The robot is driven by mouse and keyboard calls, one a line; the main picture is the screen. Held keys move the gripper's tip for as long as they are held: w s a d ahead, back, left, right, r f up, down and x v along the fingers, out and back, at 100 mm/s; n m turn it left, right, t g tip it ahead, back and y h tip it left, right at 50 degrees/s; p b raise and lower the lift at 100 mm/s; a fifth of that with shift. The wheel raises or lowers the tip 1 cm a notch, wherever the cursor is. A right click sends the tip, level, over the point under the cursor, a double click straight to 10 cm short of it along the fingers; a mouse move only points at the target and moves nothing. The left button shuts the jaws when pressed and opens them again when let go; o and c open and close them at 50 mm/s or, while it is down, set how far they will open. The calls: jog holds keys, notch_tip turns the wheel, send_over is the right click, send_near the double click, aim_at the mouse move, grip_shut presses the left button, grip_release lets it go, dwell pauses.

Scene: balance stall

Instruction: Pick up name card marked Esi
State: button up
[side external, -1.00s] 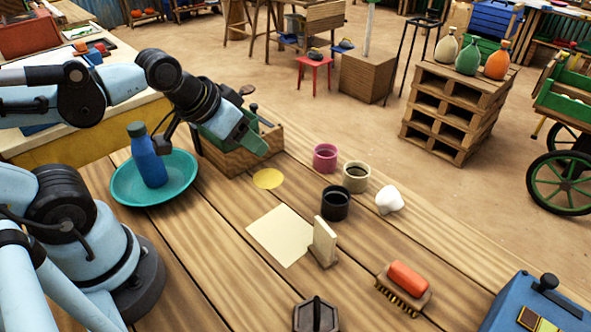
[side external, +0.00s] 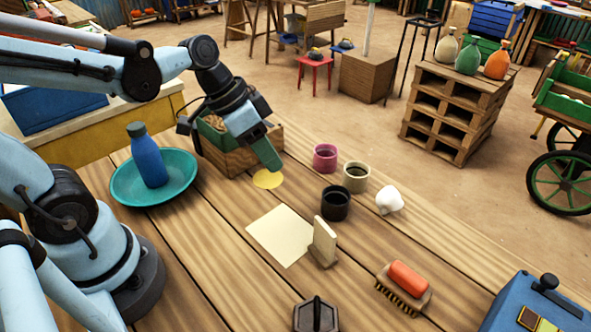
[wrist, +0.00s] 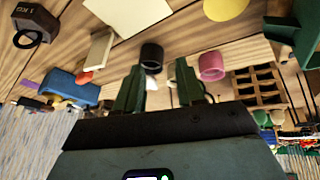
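A pale upright card on a small wooden stand (side external: 323,242) is on the plank table, at the right edge of a flat cream sheet; no name is readable on it. It also shows in the wrist view (wrist: 97,50), left of the fingers. My gripper (side external: 273,161) is above the table near the wooden crate and yellow disc, up and left of the card in the side view. In the wrist view its two green fingers (wrist: 160,88) stand apart with nothing held between them.
The cream sheet (side external: 282,236) lies flat. A black cup (side external: 335,203), beige cup (side external: 355,177), pink cup (side external: 325,157) and white lump (side external: 389,200) stand behind the card. A brush (side external: 404,289) and dark weight (side external: 316,316) are nearer. A bottle (side external: 149,158) stands in a teal dish (side external: 125,196).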

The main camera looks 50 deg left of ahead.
aim_at(321, 221)
jog(key=d+f+m+g+h, duration=0.1)
jog(key=d+m+g+h, duration=0.1)
jog(key=m, duration=0.3)
jog(key=d+f+m+g+h, duration=0.2)
jog(key=d+m+h, duration=0.2)
jog(key=m, duration=0.1)
jog(key=w+d+f+m+g+h, duration=0.1)
jog(key=d+f+m+g+h, duration=0.1)
jog(key=d+m+h, duration=0.1)
jog(key=shift+d+f+m+h, duration=0.1)
jog(key=shift+d+m+h, duration=0.4)
jog(key=shift+m, duration=0.8)
jog(key=shift+s+x, duration=0.2)
jog(key=shift+x, duration=1.2)
jog(key=shift+s+x, duration=0.2)
jog(key=shift+x, duration=1.2)
jog(key=shift+r, duration=0.2)
grip_shut()
